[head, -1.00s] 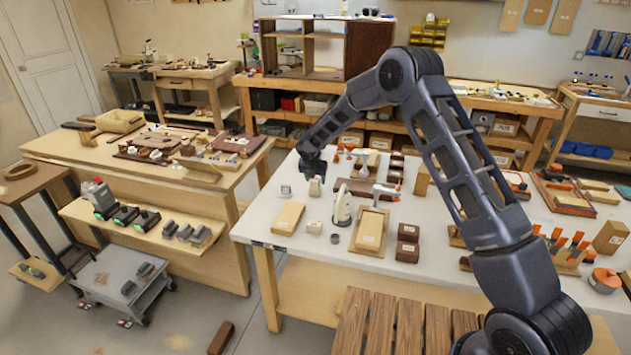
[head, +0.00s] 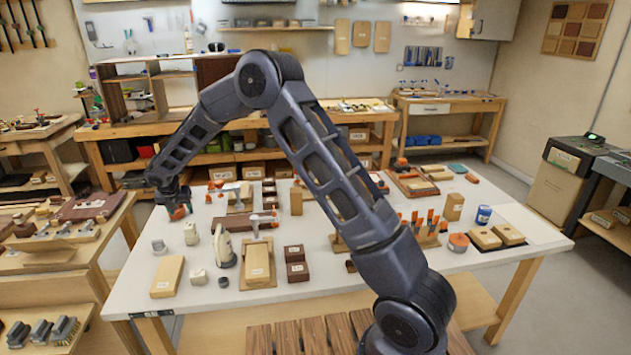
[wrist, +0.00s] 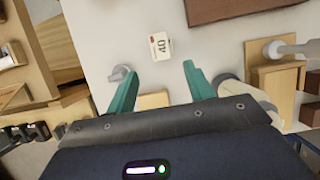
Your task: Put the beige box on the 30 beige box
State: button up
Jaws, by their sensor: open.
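My gripper (head: 176,208) is open over the back left part of the white table, with nothing seen between its fingers. In the wrist view its two teal fingers (wrist: 158,88) are spread apart. A small beige box labelled 40 (wrist: 160,46) lies beyond the fingertips, not touched. Another beige block (wrist: 152,101) shows partly between the fingers, its lower part hidden by the gripper. In the head view, small beige boxes stand at the left of the table, one farther back (head: 191,234) and one nearer (head: 198,277). Their labels are too small to read, so I cannot tell which is marked 30.
A flat beige block (head: 168,276) lies at the table's front left. A grey knob-like piece (head: 159,246), a white iron-shaped object (head: 224,247), dark boxes (head: 295,262) and a wooden board with a beige block (head: 258,264) stand nearby. Bare white table (head: 330,275) shows right of the dark boxes.

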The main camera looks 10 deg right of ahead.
jog(key=s+d+r+m, duration=0.2)
jog(key=d+r+m, duration=0.3)
jog(key=d+r, duration=0.5)
jog(key=s+d+r+m+h, duration=0.1)
jog(key=d+r+m, duration=0.5)
jog(key=d, duration=0.8)
jog(key=s+d+r+m, duration=0.2)
jog(key=d+r+m, duration=0.3)
jog(key=d+r, duration=0.5)
jog(key=s+d+r+m, duration=0.2)
jog(key=s+d+m, duration=1.2)
jog(key=s+d, duration=0.65)
jog(key=s+d+f+m+y, duration=0.1)
jog(key=s+d+f+m, duration=0.2)
jog(key=s+m, duration=0.3)
jog(key=s+d, duration=0.1)
jog(key=s, duration=0.2)
jog(key=shift+d, duration=0.2)
